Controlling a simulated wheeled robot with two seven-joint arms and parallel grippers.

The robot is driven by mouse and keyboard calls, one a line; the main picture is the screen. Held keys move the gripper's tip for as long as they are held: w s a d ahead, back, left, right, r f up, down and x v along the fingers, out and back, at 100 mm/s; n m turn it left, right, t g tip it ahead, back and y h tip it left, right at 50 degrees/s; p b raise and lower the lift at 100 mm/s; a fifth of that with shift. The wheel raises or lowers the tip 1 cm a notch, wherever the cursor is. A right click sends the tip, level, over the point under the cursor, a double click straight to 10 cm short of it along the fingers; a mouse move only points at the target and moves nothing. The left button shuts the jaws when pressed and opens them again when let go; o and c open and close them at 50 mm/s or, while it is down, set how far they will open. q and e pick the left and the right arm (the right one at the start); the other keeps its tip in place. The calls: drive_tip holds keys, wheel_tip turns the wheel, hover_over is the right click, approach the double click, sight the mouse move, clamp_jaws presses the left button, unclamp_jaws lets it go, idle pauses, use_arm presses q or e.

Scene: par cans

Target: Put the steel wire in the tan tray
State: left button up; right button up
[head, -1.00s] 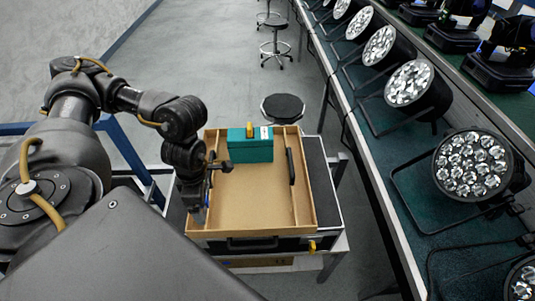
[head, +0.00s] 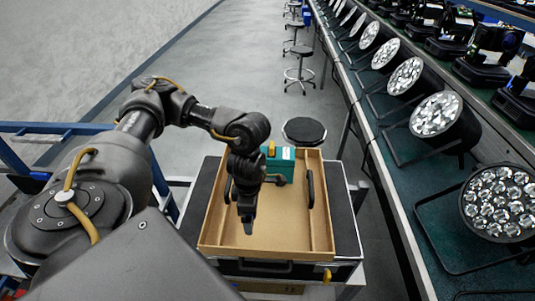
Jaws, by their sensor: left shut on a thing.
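The tan tray (head: 285,220) lies on a black case, its floor mostly bare. My left gripper (head: 247,227) points down over the left middle part of the tray, seen from above. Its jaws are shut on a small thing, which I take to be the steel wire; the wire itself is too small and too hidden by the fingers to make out. I cannot tell how high the fingertips are above the tray floor. My right gripper is not in view.
A teal box (head: 287,160) with a yellow part stands at the tray's far end, partly behind my wrist. A black handle (head: 310,187) is on the right side. A bench with several par cans (head: 497,202) runs along the right. A round stool (head: 304,131) stands beyond.

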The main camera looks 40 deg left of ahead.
use_arm(q)
drive_tip(key=p, duration=0.1)
hover_over(268, 226)
drive_tip(key=f, duration=0.5)
drive_tip(key=shift+s+a, duration=0.15)
drive_tip(key=shift+s, duration=0.25)
drive_tip(key=shift+w+f, duration=0.1)
drive_tip(key=shift+f, duration=0.2)
drive_tip(key=shift+w+f+p, duration=0.1)
drive_tip(key=shift+f+p, duration=0.3)
wheel_tip(268, 226, down, 3)
drive_tip(key=shift+w+r+p, duration=0.15)
drive_tip(key=shift+p, duration=0.4)
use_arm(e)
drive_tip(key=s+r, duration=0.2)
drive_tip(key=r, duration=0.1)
